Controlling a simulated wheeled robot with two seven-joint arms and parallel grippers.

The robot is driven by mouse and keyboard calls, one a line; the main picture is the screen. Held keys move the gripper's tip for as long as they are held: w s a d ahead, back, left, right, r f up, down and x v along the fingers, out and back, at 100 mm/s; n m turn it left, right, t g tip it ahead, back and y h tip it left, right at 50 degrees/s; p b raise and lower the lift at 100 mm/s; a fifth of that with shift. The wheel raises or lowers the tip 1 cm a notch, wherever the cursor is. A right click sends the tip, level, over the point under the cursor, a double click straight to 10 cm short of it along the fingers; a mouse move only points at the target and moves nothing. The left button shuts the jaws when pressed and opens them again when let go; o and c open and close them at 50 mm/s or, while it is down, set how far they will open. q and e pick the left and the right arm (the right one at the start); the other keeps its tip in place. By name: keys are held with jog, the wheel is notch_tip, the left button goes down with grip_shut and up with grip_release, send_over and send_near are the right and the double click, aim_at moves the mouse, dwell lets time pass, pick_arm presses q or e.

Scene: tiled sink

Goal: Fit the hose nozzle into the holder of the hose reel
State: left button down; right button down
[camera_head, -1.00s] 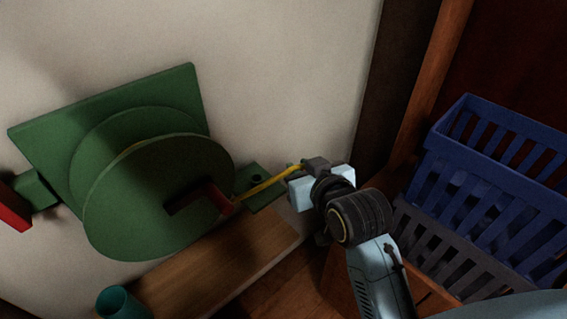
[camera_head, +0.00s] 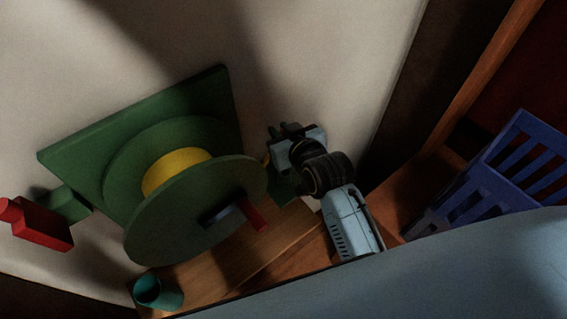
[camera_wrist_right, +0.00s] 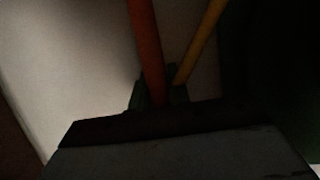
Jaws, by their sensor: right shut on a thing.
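The green hose reel (camera_head: 190,215) is on the pale wall, with yellow hose (camera_head: 177,167) wound on its drum and a red crank handle (camera_head: 253,216) in front. Its green holder (camera_head: 284,188) juts out at the right, largely covered by my right gripper. My right gripper (camera_head: 277,148) is shut on the hose nozzle, close above the holder in the picture; the nozzle is mostly hidden. In the dim right wrist view a yellow strand of hose (camera_wrist_right: 203,38) and a red bar (camera_wrist_right: 146,50) run down to a green part. I cannot tell whether nozzle and holder touch. My left gripper is out of view.
A teal cup (camera_head: 158,293) stands below the reel near a wooden board (camera_head: 222,262). A blue slatted crate (camera_head: 490,190) is at the right. The wall above the reel is bare.

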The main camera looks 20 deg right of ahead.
notch_tip(320, 180, down, 5)
jog(key=shift+f+b, duration=0.15)
jog(key=shift+b, duration=0.25)
notch_tip(320, 180, down, 3)
jog(key=shift+f+b, duration=0.15)
jog(key=shift+b, duration=0.2)
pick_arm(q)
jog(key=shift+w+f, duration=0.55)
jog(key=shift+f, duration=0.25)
pick_arm(e)
jog(key=c, duration=1.3)
grip_release()
jog(key=shift+f, duration=0.1)
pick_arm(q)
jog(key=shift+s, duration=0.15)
